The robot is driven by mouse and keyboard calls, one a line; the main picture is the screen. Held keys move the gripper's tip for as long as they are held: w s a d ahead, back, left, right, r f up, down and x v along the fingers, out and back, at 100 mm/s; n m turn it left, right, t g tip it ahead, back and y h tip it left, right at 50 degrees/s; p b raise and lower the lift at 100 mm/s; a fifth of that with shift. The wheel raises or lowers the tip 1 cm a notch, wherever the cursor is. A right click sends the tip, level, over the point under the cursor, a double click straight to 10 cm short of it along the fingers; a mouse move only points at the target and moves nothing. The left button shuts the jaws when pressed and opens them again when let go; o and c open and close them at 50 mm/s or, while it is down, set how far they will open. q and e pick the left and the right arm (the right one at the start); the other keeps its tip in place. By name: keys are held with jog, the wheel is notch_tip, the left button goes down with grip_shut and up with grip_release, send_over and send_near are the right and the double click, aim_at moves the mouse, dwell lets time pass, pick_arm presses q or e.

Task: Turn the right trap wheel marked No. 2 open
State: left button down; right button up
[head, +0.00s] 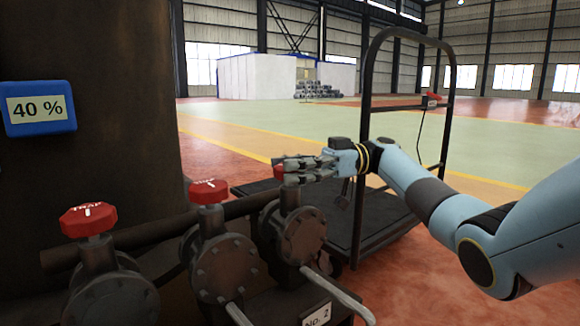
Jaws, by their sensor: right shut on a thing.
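The right trap wheel (279,171) is red and sits on top of the rightmost dark flanged valve (303,236). Most of it is hidden behind my right gripper (288,169). That gripper comes in from the right, level, with its fingers shut on the wheel. A plate reading "No. 2" (317,315) shows low at the front, below this valve. How far the wheel is turned cannot be told. My left gripper is not in view.
Two more red wheels, one in the middle (208,191) and one at left (88,220), top neighbouring valves. A blue "40 %" sign (39,108) hangs on a dark tank (120,50). A black cart (366,205) stands close behind my right gripper. Open floor lies beyond.

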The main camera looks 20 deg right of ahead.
jog(key=shift+f+n+g, duration=0.2)
jog(key=shift+n+g, duration=0.4)
jog(key=shift+g, duration=0.4)
jog(key=o, duration=1.1)
jog(key=shift+o, duration=0.2)
jog(key=shift+r, duration=0.1)
jog(key=w+d, duration=0.1)
jog(key=d, duration=0.6)
jog(key=shift+d, duration=0.2)
